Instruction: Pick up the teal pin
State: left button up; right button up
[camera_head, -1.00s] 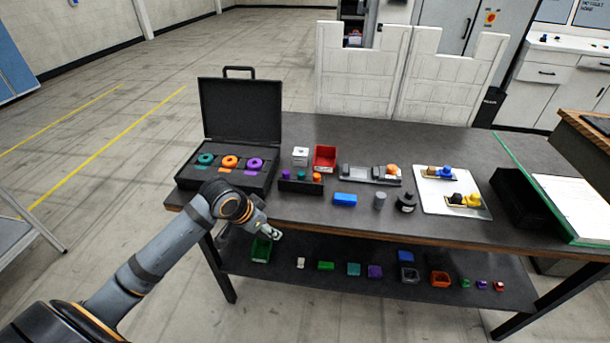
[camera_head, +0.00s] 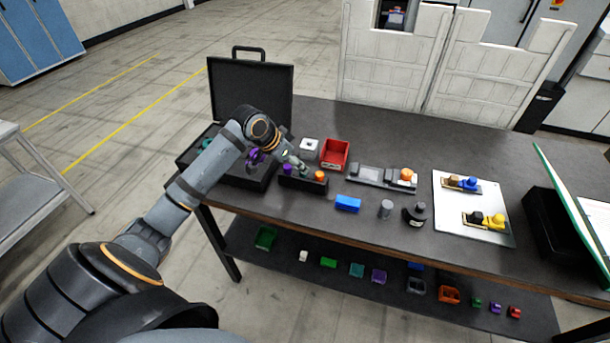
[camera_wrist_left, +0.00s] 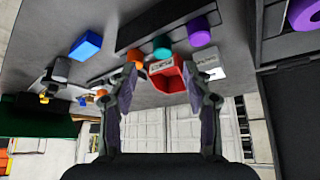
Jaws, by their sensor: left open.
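The teal pin (camera_wrist_left: 161,47) stands in a dark block (camera_wrist_left: 150,33) between an orange pin (camera_wrist_left: 131,56) and a purple pin (camera_wrist_left: 199,34) in the wrist view. My left gripper (camera_wrist_left: 160,73) is open, and the teal pin lies in line with the gap between its fingers, beyond the tips. In the head view my left gripper (camera_head: 299,165) is just over the block (camera_head: 302,184), and it largely hides the teal pin there. The purple pin (camera_head: 287,169) and orange pin (camera_head: 320,175) show on either side. My right gripper is not in view.
A red bin (camera_head: 335,154) and a white block (camera_head: 309,145) stand behind the pin block. A blue block (camera_head: 347,203) and a grey cylinder (camera_head: 385,209) are to the right. An open black case (camera_head: 248,102) is at the left. Table front is clear.

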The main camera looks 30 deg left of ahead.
aim_at(303, 177)
pick_arm(q)
jog(key=p+x, duration=0.1)
jog(key=x, duration=0.3)
jog(key=shift+a+f, duration=0.15)
jog(key=shift+f, duration=0.15)
jog(key=shift+w+f, duration=0.1)
jog(key=shift+f, duration=0.1)
jog(key=shift+r, duration=0.1)
jog(key=shift+c, duration=1.3)
grip_shut()
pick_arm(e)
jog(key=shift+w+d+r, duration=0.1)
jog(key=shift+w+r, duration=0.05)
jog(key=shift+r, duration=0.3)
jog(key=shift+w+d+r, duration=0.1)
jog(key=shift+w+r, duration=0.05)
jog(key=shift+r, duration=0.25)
